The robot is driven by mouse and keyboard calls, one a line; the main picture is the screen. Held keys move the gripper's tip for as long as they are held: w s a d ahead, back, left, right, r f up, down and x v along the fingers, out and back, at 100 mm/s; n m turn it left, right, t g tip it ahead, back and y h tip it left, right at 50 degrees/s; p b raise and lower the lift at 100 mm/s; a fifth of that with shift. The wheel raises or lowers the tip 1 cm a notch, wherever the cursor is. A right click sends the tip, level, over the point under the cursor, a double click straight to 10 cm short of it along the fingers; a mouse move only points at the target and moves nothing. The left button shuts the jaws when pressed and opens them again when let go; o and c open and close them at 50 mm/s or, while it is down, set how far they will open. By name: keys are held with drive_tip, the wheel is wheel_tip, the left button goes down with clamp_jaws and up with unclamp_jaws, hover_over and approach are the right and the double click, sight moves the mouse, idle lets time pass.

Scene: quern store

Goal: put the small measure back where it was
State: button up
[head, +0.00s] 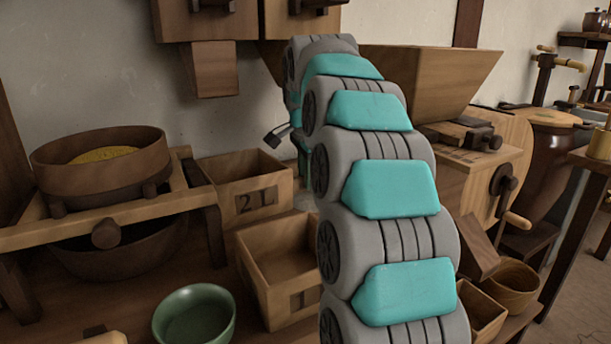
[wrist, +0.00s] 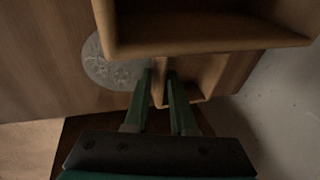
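In the wrist view, my gripper (wrist: 159,74) has its two green fingers on either side of the near wall of a small open wooden box, the small measure (wrist: 200,72). The wall fills the narrow gap between the fingertips, so the gripper looks shut on it. In the head view my arm hides the fingers and this box. A wooden measure marked 2 L (head: 240,185) and another marked 1 (head: 282,268) stand on the bench, left of my arm. Both are open at the top.
A larger wooden box (wrist: 205,46) and a pale round patterned disc (wrist: 112,70) are close to the fingers in the wrist view. A sieve (head: 100,165) on a wooden frame, a green bowl (head: 195,318) and a wooden hopper (head: 450,80) crowd the bench around my arm.

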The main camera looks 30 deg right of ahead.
drive_tip(key=shift+o, duration=1)
drive_tip(key=s+v, duration=0.1)
drive_tip(key=v, duration=0.6)
drive_tip(key=shift+a, duration=0.2)
drive_tip(key=shift+r, duration=0.15)
